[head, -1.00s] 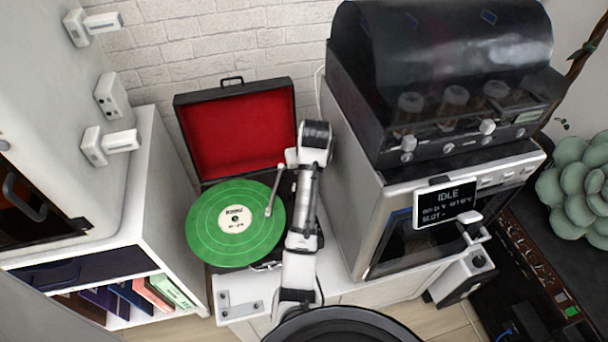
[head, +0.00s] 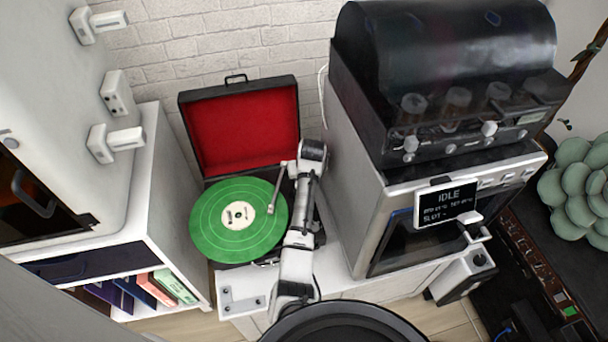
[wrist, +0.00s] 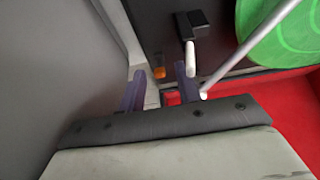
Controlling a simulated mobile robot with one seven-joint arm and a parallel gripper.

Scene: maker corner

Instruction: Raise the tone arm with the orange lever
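The orange lever (wrist: 159,73) is a small tip in the wrist view, between and just beyond my fingers. My gripper (wrist: 160,88) is open, with one dark finger on each side of the lever's line; I cannot tell whether either touches it. The tone arm (wrist: 252,48) is a pale rod running from beside the right finger up over the green record. In the head view the tone arm (head: 277,190) reaches over the record (head: 238,218) on the open turntable case. There my own arm hides the gripper and the lever.
The red-lined lid (head: 240,128) stands open behind the record. A tall oven-like machine with an IDLE screen (head: 447,204) stands close on the right. A white shelf (head: 165,190) with books is on the left. A dark block (wrist: 192,24) sits near the fingers.

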